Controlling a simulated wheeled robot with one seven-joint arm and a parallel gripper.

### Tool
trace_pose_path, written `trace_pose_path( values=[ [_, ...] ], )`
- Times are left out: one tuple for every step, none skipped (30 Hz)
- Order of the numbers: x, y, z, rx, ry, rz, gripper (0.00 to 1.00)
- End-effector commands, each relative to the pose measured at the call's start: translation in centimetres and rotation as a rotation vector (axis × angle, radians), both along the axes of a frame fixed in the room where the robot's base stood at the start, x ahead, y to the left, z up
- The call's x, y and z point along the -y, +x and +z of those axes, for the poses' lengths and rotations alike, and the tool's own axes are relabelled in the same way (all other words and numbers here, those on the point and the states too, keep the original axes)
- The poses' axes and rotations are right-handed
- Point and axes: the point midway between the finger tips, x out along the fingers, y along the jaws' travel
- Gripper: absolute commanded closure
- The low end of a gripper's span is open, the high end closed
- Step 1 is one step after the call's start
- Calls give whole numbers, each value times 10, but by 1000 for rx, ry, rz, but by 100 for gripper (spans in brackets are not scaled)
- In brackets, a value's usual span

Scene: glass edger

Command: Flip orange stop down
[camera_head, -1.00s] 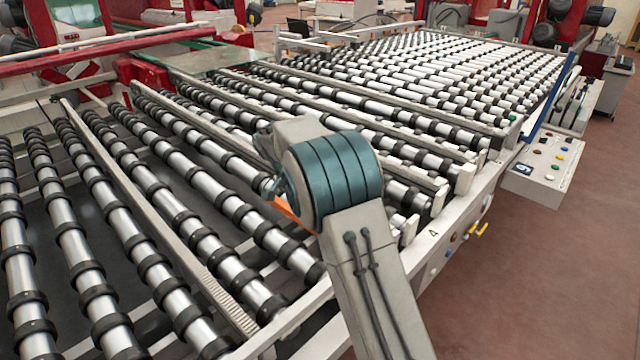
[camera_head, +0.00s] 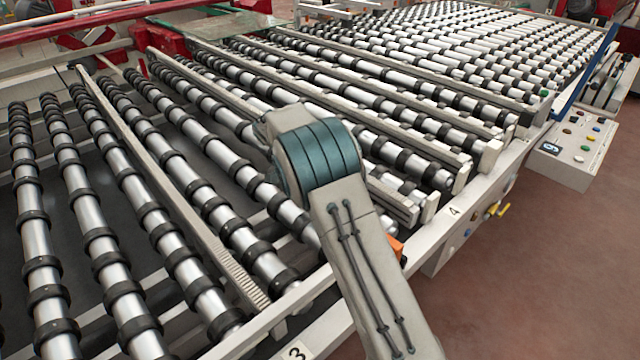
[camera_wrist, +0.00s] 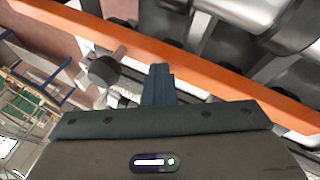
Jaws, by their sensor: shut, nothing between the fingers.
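The orange stop is a long flat bar (camera_wrist: 215,75) that crosses the wrist view at a slant, from upper left to lower right. In the head view only a small orange piece (camera_head: 397,250) shows, just right of my arm near the conveyor's front edge; my arm hides the rest. My gripper (camera_wrist: 160,72) is shut and empty. Its fingertips appear close to the bar's lower edge in the wrist view; I cannot tell whether they touch it. My arm hides the gripper in the head view.
The roller conveyor (camera_head: 275,318) spreads across the head view, with metal rails between the rollers. A control box with buttons (camera_head: 560,172) stands at the right. The floor (camera_head: 520,280) at right is clear.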

Motion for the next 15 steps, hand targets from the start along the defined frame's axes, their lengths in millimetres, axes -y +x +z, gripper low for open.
trace_pose_path(
  values=[
    [-8, -6, -22, -30, 12, 7, 100],
    [-8, -6, -22, -30, 12, 7, 100],
    [-8, -6, -23, -30, 12, 7, 100],
    [-8, -6, -23, -31, 12, 6, 100],
    [-8, -6, -23, -31, 12, 6, 100],
    [-7, -5, -23, -31, 12, 6, 100],
    [-7, -5, -22, -30, 12, 5, 100],
    [-7, -5, -20, -30, 13, 6, 100],
    [-7, -5, -17, -29, 12, 5, 100],
    [-6, -5, -14, -27, 12, 5, 100],
    [-5, -5, -10, -24, 12, 5, 100],
    [-5, -6, -3, -20, 11, 4, 100],
    [-4, -7, 4, -17, 12, 4, 100],
    [-3, -7, 11, -13, 11, 3, 100],
    [-2, -8, 21, -6, 12, 2, 100]
  ],
)
